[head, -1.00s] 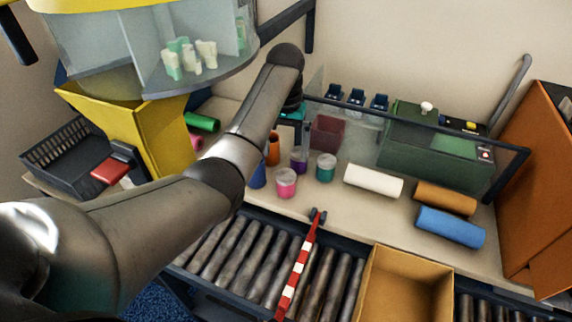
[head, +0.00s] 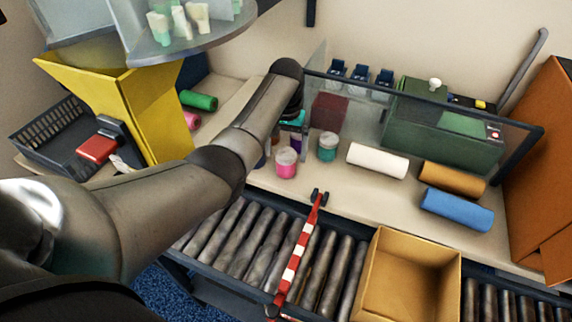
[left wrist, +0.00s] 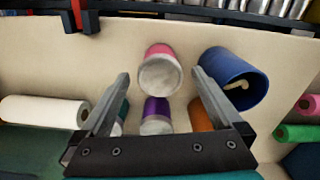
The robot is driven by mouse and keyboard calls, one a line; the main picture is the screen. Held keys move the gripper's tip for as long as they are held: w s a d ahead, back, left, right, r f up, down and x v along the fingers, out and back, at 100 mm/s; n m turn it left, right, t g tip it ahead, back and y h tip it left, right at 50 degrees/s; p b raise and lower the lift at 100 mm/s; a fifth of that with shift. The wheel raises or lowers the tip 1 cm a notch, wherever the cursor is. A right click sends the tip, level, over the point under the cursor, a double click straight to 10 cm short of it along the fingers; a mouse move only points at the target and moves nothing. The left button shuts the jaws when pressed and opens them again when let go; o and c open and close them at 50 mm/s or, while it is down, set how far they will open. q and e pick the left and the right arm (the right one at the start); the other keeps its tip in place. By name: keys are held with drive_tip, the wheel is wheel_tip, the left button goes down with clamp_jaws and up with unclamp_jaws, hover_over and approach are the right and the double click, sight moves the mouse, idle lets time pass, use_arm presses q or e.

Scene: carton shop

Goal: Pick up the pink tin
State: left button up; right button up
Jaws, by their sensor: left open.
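The pink tin (head: 286,165) stands upright on the bench, with a pale lid, and looks whole in the head view. In the left wrist view the pink tin (left wrist: 159,68) shows between and beyond the fingertips, apart from both. My left gripper (left wrist: 160,76) is open and empty. My right gripper is not in view.
A purple tin (left wrist: 157,112), an orange thing (left wrist: 201,116) and a blue cup (left wrist: 232,78) stand close around. A roller conveyor (head: 262,240) with an open carton (head: 365,285) runs in front.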

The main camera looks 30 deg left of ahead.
sight(286, 154)
use_arm(q)
wheel_tip(286, 154, down, 4)
drive_tip(key=shift+b, duration=0.7)
drive_tip(key=shift+f, duration=0.2)
drive_tip(key=shift+c, duration=0.2)
